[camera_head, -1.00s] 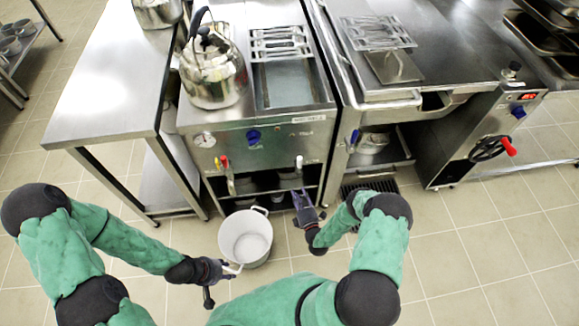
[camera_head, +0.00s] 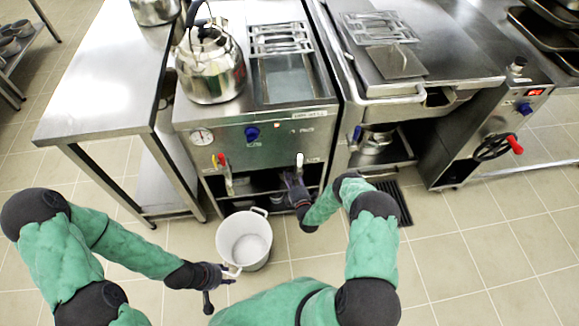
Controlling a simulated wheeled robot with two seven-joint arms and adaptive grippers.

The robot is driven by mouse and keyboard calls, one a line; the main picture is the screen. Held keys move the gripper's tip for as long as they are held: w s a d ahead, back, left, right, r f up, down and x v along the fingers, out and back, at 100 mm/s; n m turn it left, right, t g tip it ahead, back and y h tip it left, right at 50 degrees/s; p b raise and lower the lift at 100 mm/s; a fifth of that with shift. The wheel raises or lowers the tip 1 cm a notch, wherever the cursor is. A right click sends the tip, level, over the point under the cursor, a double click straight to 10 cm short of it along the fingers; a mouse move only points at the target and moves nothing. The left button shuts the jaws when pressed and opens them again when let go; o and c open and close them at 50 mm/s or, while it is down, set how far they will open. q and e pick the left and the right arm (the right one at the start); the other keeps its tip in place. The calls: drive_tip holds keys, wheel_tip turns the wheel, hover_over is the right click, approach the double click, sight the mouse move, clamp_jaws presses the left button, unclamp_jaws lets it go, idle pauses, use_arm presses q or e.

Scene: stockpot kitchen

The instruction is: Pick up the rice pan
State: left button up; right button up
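The rice pan (camera_head: 244,240) looks like a white, empty, round pot with loop handles, seen from above in the head view in front of the cooker. My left gripper (camera_head: 228,273) is at the pan's near-left handle and appears shut on it, though the fingers are small and dark. My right gripper (camera_head: 293,182) is up and right of the pan, apart from it, by the open lower bay of the cooker. Whether its fingers are open or shut is unclear.
The steel cooker (camera_head: 265,140) with taps and a blue knob carries a large kettle (camera_head: 210,65). A steel table (camera_head: 100,85) stands at left. A tilting pan unit (camera_head: 430,60) with a red-handled wheel is at right. Tiled floor (camera_head: 490,240) at lower right is clear.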

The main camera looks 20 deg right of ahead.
clamp_jaws()
drive_tip(key=shift+w+d+r, duration=0.1)
drive_tip(key=shift+r, duration=0.05)
drive_tip(key=shift+r, duration=0.15)
